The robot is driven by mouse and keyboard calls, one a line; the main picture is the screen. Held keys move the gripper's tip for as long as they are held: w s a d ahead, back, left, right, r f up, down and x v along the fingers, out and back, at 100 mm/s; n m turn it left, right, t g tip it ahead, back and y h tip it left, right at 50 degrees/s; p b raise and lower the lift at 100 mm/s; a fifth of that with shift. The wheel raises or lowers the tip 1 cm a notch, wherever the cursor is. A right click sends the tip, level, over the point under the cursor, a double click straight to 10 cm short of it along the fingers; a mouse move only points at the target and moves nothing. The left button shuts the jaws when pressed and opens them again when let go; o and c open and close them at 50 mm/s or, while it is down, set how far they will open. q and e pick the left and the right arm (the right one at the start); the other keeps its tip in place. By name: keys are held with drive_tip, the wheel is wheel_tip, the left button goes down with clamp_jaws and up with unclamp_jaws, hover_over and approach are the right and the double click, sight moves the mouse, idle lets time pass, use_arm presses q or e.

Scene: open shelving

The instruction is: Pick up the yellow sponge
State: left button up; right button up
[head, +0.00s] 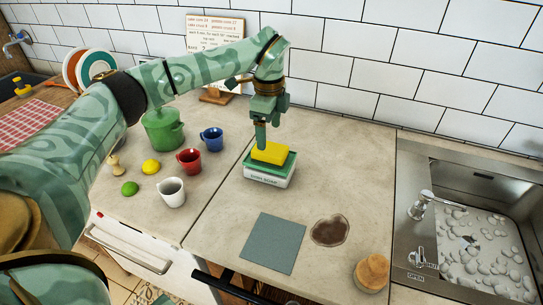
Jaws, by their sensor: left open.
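The yellow sponge (272,153) lies on top of a small green and white holder (268,179) with printed text, on the counter near the middle of the head view. My left gripper (261,144) points down from above, with its fingers at the left part of the sponge. It is open. I cannot tell whether a finger touches the sponge, and the far finger is largely hidden. My right gripper is not in view.
Left of the holder stand a green pot (162,131), blue (212,139), red (189,161) and white (172,192) mugs, a lemon and a lime. In front lie a grey cloth (273,243), a brown stain (330,231) and a wooden-topped brush (372,271). A sink (425,185) is at right.

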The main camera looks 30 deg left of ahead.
sight(270, 148)
use_arm(q)
wheel_tip(270, 148, down, 6)
drive_tip(key=shift+d+r+b, duration=0.1)
drive_tip(key=shift+b, duration=1)
